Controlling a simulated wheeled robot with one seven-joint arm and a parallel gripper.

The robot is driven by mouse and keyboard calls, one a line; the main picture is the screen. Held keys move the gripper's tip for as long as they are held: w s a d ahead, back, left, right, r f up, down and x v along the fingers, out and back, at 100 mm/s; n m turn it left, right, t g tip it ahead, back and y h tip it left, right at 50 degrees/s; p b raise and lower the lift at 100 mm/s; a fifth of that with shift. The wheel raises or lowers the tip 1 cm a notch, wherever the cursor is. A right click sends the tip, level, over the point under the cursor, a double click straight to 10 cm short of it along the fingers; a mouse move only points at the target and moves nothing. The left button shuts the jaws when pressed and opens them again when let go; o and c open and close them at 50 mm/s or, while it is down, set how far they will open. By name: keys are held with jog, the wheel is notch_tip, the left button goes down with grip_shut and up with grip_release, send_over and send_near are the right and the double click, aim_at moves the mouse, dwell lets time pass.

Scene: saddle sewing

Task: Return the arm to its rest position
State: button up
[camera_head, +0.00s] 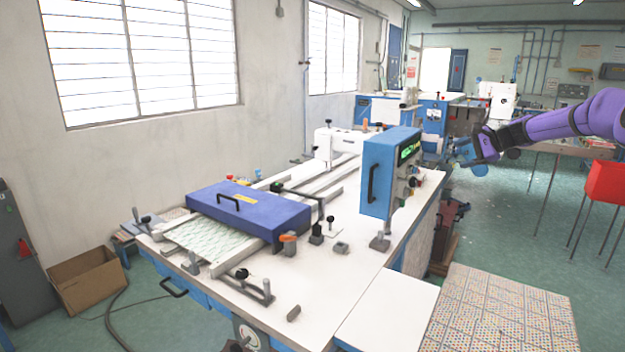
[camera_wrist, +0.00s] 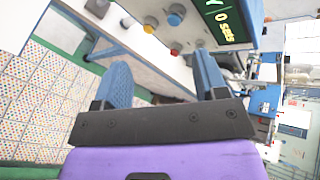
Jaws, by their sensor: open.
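My arm is purple and reaches in from the right edge in the head view. My gripper (camera_head: 462,158) is at its left end, in the air to the right of the blue control box. In the wrist view my gripper (camera_wrist: 160,80) shows two blue fingers spread apart with nothing between them. Past the fingers, the wrist view shows the control box (camera_wrist: 208,20) with a lit green display and the edge of the white table. No task object is in the gripper.
The blue control box (camera_head: 377,175) stands on the white machine table (camera_head: 330,265), left of my gripper. A blue-purple cover (camera_head: 248,212) lies over the machine bed. A patterned surface (camera_head: 500,315) is at the front right. A red bin (camera_head: 606,183) is at the right. Green floor (camera_head: 520,205) is open below my arm.

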jog(key=s+a+r+n+g+h, duration=0.2)
jog(key=s+a+r+n+h, duration=0.3)
jog(key=s+a, duration=0.6)
jog(key=s+a+r+n+g, duration=0.1)
jog(key=s+a+r+n, duration=0.2)
jog(key=s+a+r, duration=0.8)
jog(key=s+d+f+n+h, duration=0.1)
jog(key=s+f+n, duration=0.1)
jog(key=s, duration=1)
jog(key=s+d+f+n+h, duration=0.1)
jog(key=s+f, duration=0.4)
jog(key=s, duration=0.8)
jog(key=s+d+f+n+h, duration=0.1)
jog(key=s+d+f+n, duration=0.1)
jog(key=s, duration=1.1)
jog(key=shift+d+f+n+t+h, duration=0.3)
jog(key=shift+d+f+h, duration=0.15)
jog(key=shift+f, duration=0.3)
